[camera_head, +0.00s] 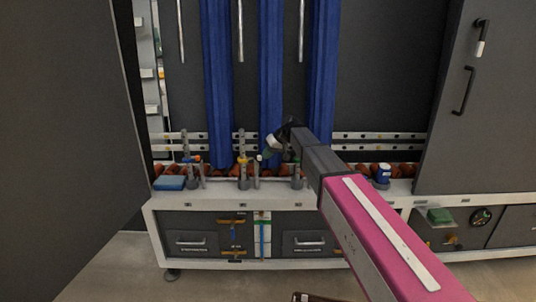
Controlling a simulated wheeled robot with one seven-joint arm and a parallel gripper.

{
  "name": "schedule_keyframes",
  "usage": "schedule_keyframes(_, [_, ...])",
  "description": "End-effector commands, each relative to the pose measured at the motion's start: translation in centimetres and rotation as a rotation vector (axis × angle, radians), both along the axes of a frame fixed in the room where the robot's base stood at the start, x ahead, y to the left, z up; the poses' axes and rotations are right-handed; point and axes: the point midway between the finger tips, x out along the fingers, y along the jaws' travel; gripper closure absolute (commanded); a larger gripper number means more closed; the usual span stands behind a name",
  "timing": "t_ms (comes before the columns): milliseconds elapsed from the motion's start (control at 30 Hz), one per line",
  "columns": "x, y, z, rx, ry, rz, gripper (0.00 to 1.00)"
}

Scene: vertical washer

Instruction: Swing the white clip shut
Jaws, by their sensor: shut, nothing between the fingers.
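My arm reaches in from the lower right, and my gripper (284,137) is at its far end, above the white ledge and in front of the right part of the middle blue hanging strip. The gripper is small and dark here; it is shut with nothing between its fingers. A pale whitish piece (273,143) shows at the gripper's left side. I cannot tell whether it is the white clip or part of the gripper, nor whether they touch. Grey upright clamps (245,178) stand on the ledge to the lower left. My arm hides part of the ledge.
A large dark panel fills the left side. A dark door with a handle (463,92) stands at right; a white-tipped fitting (480,38) is above the handle. A blue block (169,183) lies on the white ledge (215,199). Drawers (192,239) are below.

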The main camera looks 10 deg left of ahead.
Motion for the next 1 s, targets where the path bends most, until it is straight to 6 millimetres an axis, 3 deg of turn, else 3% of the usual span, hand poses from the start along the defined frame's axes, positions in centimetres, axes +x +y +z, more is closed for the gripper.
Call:
schedule_keyframes(667, [-0.6,0.1,0.0,-0.001,0.000,-0.094,1.00])
schedule_keyframes(1000, [-1.6,0.4,0.0,0.001,-0.001,-0.237,1.00])
